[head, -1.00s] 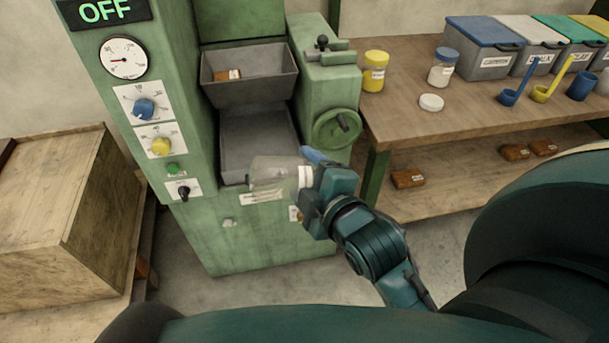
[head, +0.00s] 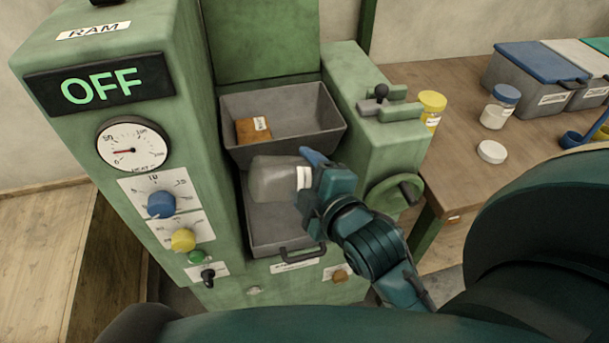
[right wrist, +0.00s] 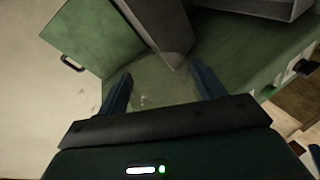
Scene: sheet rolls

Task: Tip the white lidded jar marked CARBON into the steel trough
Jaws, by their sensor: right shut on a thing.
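My right gripper (head: 312,190) is shut on a clear, see-through jar (head: 270,178) with a white band at its gripper end. The jar lies roughly sideways, pointing left; no CARBON marking is legible on it. It appears in front of the lower edge of the upper grey metal trough (head: 333,127), overlapping the lower grey tray (head: 262,225). A brown labelled packet (head: 250,131) lies in the trough. In the right wrist view the fingers (right wrist: 158,90) are apart, and the jar is hard to make out between them. My left gripper is not in view.
A green machine panel (head: 140,190) with an OFF display stands left of the jar. A green housing with a handwheel (head: 397,192) is close on the right. The bench (head: 450,120) holds a white lid (head: 491,151), a blue-lidded jar (head: 500,106) and a yellow jar (head: 431,108).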

